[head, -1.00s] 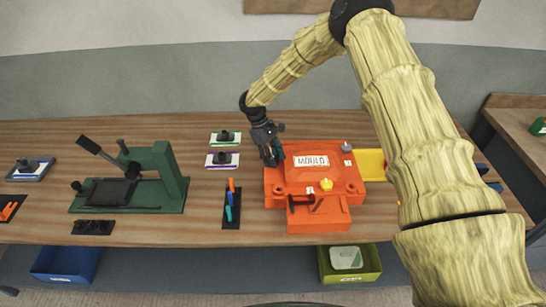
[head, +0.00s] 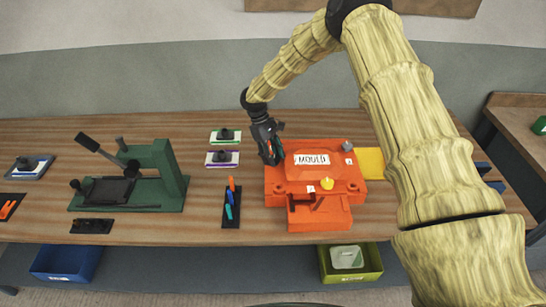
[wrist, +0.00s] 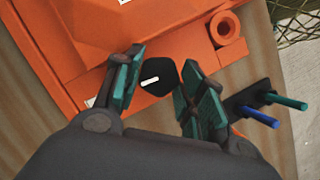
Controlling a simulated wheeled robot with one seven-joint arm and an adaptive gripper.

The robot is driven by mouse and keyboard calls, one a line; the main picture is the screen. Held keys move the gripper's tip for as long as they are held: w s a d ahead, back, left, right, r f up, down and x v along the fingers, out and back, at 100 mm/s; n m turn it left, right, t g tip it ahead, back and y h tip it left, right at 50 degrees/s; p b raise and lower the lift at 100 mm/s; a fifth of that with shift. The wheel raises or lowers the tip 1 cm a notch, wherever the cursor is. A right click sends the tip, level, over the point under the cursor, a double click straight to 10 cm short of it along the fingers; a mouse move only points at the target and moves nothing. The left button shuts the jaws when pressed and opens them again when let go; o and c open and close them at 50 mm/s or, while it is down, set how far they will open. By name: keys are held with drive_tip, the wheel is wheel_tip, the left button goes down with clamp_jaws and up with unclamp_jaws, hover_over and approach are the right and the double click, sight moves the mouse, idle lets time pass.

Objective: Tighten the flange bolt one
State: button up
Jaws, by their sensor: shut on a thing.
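The orange mould (head: 315,174), with a white label reading "MOULD", sits on the wooden bench. My gripper (head: 275,157) reaches down at its back left corner. In the wrist view, a black bolt head (wrist: 157,78) with a white stripe sits between the green fingers of my gripper (wrist: 162,82), which are shut on it. The bolt's shank and seat are hidden below its head.
A rack (head: 231,219) with blue, orange and teal pieces stands left of the mould. Farther left is a green press (head: 160,175) with a raised handle. Two small trays (head: 224,159) lie behind the rack. A yellow plate (head: 369,162) lies right of the mould, partly behind my arm.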

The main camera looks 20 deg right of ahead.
drive_tip(key=m+b, duration=0.1)
drive_tip(key=m+y+b, duration=0.1)
drive_tip(key=m+b, duration=0.1)
drive_tip(key=m, duration=0.1)
drive_tip(key=shift+w+g+y, duration=0.25)
drive_tip(key=shift+g+y, duration=0.05)
drive_tip(key=m, duration=0.1)
drive_tip(key=m+y+b, duration=0.1)
drive_tip(key=m, duration=0.1)
drive_tip(key=m+y+b, duration=0.1)
drive_tip(key=m, duration=0.1)
drive_tip(key=shift+d+r, duration=0.1)
drive_tip(key=shift+d, duration=0.15)
drive_tip(key=shift+m, duration=0.4)
drive_tip(key=o, duration=1)
drive_tip(key=shift+s, duration=0.1)
drive_tip(key=v, duration=0.7)
drive_tip(key=shift+r, duration=0.35)
drive_tip(key=shift+d, duration=0.1)
